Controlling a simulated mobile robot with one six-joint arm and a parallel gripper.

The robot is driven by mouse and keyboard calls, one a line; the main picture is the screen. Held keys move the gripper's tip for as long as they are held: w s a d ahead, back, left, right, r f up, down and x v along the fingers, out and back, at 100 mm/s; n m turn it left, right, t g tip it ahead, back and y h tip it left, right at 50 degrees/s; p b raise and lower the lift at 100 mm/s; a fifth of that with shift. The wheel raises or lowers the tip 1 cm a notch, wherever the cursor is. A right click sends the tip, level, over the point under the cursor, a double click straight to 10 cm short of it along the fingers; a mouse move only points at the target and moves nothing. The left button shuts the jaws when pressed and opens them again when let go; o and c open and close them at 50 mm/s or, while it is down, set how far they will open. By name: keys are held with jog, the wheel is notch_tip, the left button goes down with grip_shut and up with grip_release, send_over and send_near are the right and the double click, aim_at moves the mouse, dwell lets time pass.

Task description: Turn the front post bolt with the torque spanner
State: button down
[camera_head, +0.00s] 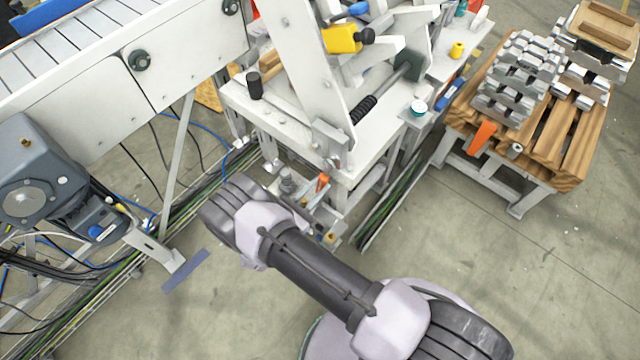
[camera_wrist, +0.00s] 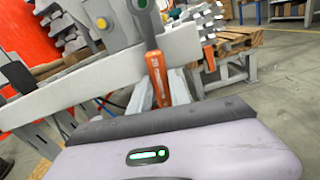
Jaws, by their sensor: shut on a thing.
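The torque spanner (camera_wrist: 158,78) has an orange handle and a grey shaft with a round, green-marked head, seen upright in the wrist view. A small orange part of it shows in the head view (camera_head: 322,182), just below the front table edge. My gripper (camera_wrist: 160,106) is shut on the handle; its fingers are mostly hidden behind its housing. The front post (camera_head: 312,85) is a pale leaning plate on the white table, with a bracket and bolt-like fitting (camera_head: 333,163) at its foot. I cannot tell whether the spanner head touches the bolt.
A conveyor (camera_head: 170,60) stands at the left, with a grey motor (camera_head: 40,185) and cables below. At the right, a wooden pallet (camera_head: 575,150) on a stand bears stacked silver ingots (camera_head: 518,75) and an orange object (camera_head: 481,138). Open floor lies at the lower right.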

jog(key=shift+v, duration=2.1)
